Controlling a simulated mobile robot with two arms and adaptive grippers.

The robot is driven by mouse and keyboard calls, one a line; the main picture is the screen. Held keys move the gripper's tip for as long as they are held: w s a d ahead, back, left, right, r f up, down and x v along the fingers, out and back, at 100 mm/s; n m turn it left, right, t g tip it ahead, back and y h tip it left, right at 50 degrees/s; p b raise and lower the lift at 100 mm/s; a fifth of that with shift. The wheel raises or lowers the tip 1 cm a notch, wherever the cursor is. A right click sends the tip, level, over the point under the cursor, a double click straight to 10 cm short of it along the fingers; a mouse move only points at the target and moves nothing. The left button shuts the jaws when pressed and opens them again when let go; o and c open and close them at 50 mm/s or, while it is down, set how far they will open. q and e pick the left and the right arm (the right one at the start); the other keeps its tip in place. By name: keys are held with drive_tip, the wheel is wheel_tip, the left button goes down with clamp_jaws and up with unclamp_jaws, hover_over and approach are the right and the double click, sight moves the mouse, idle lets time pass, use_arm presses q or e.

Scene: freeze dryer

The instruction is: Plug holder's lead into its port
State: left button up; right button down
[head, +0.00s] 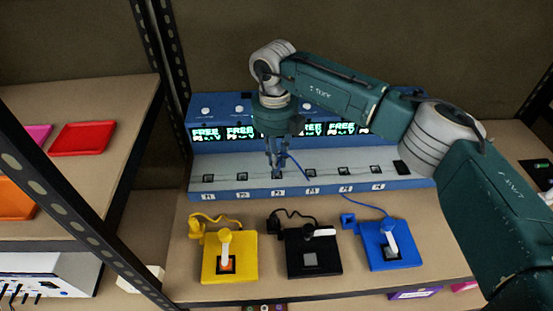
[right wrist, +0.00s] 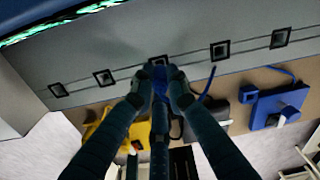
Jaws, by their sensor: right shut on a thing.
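My right gripper (head: 277,168) is shut on the plug of a blue lead (head: 308,172). The plug (right wrist: 160,88) shows blue between the fingertips in the right wrist view. The lead runs to the blue holder (head: 377,257) at the right of the shelf. The gripper is over the freeze dryer's sloping ledge (head: 225,165), at the third port from the left, above label P3. In the right wrist view that port (right wrist: 158,60) shows just beyond the fingertips, partly covered. I cannot tell whether the plug touches it. My left gripper is not in view.
A yellow holder (head: 213,268) and a black holder (head: 295,262), each with a coiled lead, stand left of the blue one. Other square ports (head: 311,173) line the ledge. A black block (head: 402,167) sits at its right end. A rack post stands at left.

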drive_tip(key=shift+f+b, duration=0.55)
drive_tip(key=shift+f, duration=0.4)
